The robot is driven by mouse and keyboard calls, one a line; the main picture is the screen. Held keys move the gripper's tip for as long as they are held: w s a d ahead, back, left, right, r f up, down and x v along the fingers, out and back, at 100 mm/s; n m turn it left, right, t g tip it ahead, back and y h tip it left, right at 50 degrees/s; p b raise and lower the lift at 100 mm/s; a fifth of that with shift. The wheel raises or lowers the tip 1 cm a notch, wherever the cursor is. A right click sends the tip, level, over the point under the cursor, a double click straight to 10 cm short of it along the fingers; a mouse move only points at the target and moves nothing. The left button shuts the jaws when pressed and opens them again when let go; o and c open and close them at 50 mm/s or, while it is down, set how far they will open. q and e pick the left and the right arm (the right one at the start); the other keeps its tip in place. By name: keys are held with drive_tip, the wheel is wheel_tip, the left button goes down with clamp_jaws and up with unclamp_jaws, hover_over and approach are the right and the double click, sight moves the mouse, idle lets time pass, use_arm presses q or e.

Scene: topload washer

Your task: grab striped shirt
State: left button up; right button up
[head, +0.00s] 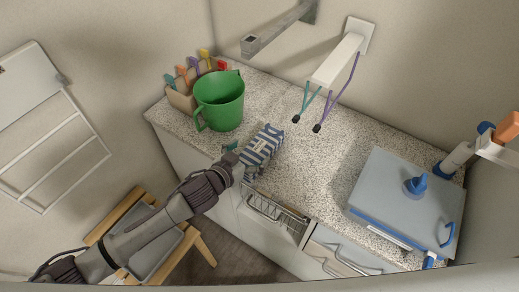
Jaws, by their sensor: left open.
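The striped shirt (262,147) is a small folded bundle with blue and white stripes. It lies on the speckled countertop (310,165), near its front edge and to the right of the green pitcher. My left gripper (236,156) reaches in from the lower left and is at the shirt's near left end. Its jaws are open, with a teal fingertip showing beside the shirt. I cannot tell whether the fingers touch the cloth. My right gripper is not in view.
A green pitcher (218,101) and a box of colored clothespins (181,97) stand at the back left. A wire basket (276,209) is below the counter edge. A grey box with a blue knob (416,185) sits at right. A wooden stool (118,217) stands at lower left.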

sight(258, 147)
use_arm(q)
drive_tip(key=shift+x, duration=1.95)
drive_tip(key=shift+s+d+f, duration=0.1)
drive_tip(key=shift+s, duration=0.05)
drive_tip(key=shift+c, duration=0.3)
drive_tip(key=c, duration=1.3)
